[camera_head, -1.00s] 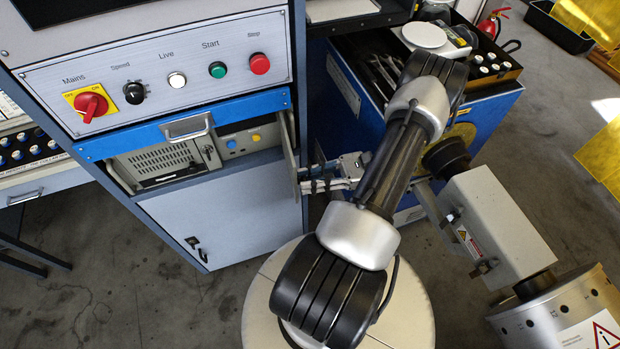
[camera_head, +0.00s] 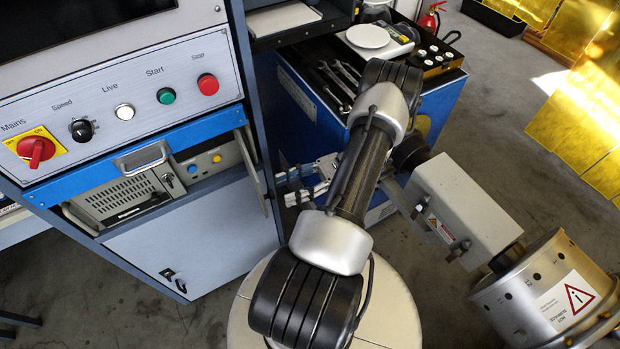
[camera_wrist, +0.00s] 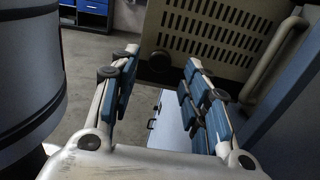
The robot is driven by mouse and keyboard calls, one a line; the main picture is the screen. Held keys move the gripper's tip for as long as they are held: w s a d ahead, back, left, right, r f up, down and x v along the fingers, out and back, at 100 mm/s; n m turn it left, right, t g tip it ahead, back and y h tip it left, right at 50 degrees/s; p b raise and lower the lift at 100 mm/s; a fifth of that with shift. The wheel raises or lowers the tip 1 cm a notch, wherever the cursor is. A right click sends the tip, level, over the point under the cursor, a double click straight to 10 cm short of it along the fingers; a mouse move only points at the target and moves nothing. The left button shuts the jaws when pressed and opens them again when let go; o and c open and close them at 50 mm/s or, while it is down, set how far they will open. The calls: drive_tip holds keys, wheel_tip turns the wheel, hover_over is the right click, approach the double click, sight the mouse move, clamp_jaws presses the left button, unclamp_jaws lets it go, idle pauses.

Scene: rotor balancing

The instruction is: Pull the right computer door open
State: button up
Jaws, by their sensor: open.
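The right computer door (camera_head: 251,172) is a narrow grey panel at the right side of the computer compartment, under the blue drawer. It stands out from the cabinet, swung open, and shows nearly edge-on. The computer (camera_head: 125,199), grey with a vent grille, sits in the compartment, with a small lock beside it. My gripper (camera_head: 283,187) is just right of the door, its open fingers pointing at it with a small gap and nothing between them. In the wrist view my gripper (camera_wrist: 160,60) is spread below a vented grey panel (camera_wrist: 215,35); I cannot tell whether this is the computer or a door.
A blue drawer with a metal handle (camera_head: 141,158) is above the compartment. A control panel (camera_head: 120,100) with buttons is higher up. A blue tool cabinet (camera_head: 437,105) stands behind my arm. A machine with a warning sign (camera_head: 565,300) is at lower right.

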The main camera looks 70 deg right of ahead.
drive_tip(key=v, duration=0.8)
